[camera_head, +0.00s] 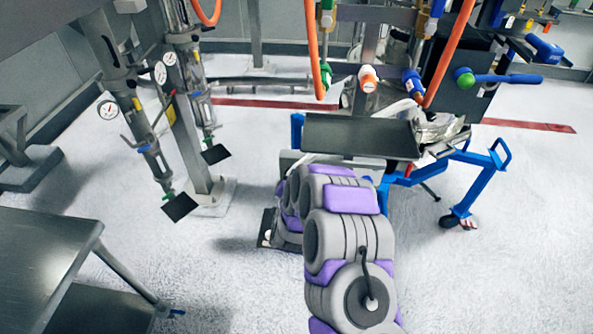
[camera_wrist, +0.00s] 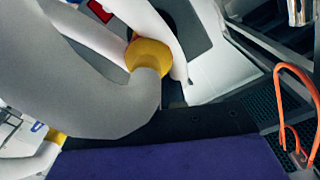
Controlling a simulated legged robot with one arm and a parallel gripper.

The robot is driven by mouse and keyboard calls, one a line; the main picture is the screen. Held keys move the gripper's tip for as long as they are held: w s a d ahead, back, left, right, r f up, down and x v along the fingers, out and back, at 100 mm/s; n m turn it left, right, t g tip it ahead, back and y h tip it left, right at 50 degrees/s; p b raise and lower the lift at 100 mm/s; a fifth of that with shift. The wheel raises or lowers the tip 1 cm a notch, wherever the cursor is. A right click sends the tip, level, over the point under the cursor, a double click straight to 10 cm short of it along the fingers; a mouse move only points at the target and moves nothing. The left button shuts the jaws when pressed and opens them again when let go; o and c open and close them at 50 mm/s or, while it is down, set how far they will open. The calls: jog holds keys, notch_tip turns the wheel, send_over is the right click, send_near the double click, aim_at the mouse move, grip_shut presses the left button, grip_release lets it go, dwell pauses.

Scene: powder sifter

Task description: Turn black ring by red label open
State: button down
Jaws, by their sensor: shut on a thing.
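In the wrist view, a dark purple pad with a black edge, part of my gripper (camera_wrist: 165,130), fills the bottom. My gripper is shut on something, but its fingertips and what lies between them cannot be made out. A small red label (camera_wrist: 99,10) shows at the top left. A dark, curved piece (camera_wrist: 188,35) lies to the right of the label; I cannot tell whether it is the black ring. In the head view my grey and purple arm reaches forward, and its gripper end is hidden. No black ring or red label can be made out there.
A blue wheeled frame (camera_head: 478,185) with a dark tray (camera_head: 355,133) stands ahead, under orange hoses (camera_head: 313,50). Pipes with gauges (camera_head: 108,109) stand at left. A metal table (camera_head: 40,255) is at lower left. The pale floor (camera_head: 500,265) is clear at right.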

aim_at(285, 162)
jog(key=n+p, duration=0.1)
jog(key=a+n+p, duration=0.1)
jog(key=p, duration=0.1)
jog(key=shift+r+n, duration=0.35)
jog(key=shift+n, duration=0.05)
jog(key=n+p, duration=0.1)
jog(key=a+n+p, duration=0.1)
jog(key=p, duration=0.1)
jog(key=shift+n, duration=0.4)
jog(key=n+p, duration=0.1)
jog(key=a+n+p, duration=0.1)
jog(key=n, duration=0.1)
jog(key=shift+a, duration=0.15)
jog(key=shift+a+f+n+p, duration=0.2)
jog(key=shift+n+p, duration=0.35)
jog(key=shift+n, duration=0.15)
jog(key=shift+a+f+n+p, duration=0.2)
jog(key=shift+n+p, duration=0.3)
jog(key=shift+n, duration=0.2)
jog(key=c, duration=1.2)
grip_release()
jog(key=shift+a, duration=0.15)
